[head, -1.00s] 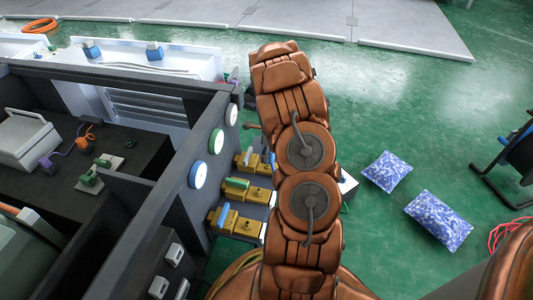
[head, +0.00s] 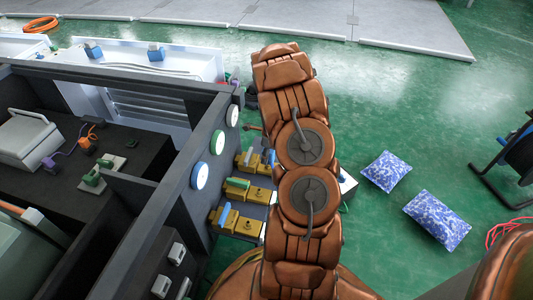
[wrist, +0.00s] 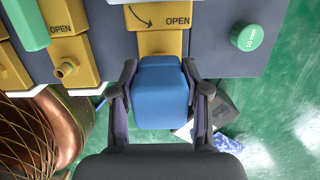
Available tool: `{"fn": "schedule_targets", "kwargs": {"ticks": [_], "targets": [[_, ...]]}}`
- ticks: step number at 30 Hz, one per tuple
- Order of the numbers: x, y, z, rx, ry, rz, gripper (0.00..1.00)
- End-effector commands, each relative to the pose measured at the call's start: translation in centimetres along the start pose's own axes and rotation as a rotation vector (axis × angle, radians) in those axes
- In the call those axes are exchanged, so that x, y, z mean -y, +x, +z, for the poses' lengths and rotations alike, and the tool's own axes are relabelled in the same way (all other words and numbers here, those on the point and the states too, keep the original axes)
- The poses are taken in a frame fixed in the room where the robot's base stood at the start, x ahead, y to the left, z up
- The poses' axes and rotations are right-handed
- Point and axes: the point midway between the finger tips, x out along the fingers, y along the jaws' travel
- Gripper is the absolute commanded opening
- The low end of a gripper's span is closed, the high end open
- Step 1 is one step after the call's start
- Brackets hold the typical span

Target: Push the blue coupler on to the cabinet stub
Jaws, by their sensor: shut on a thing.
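The blue coupler (wrist: 160,98) is between the two dark fingers of my gripper (wrist: 160,103) in the wrist view. My gripper is shut on it. The far end of the coupler meets the front of a yellow box marked OPEN (wrist: 160,42) in the picture. The stub of that box is hidden behind the coupler, so I cannot tell how far the coupler is on it. A bare yellow stub (wrist: 66,69) shows on the neighbouring box to the left. In the head view my arm hides the gripper and coupler.
A green round cap (wrist: 247,37) sits on the grey panel at the right. In the head view, yellow boxes (head: 246,227) stand between the dark cabinet wall (head: 180,165) and my arm. Two blue-patterned bags (head: 438,220) lie on the open green floor at right.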

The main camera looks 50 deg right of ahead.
Motion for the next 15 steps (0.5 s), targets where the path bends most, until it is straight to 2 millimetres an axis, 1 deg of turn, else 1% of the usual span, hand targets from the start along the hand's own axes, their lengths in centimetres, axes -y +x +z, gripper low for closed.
{"fn": "schedule_targets", "kwargs": {"ticks": [15], "targets": [[-0.04, 0.48, -0.06, 0.0, 0.0, 0.001, 0.04]]}}
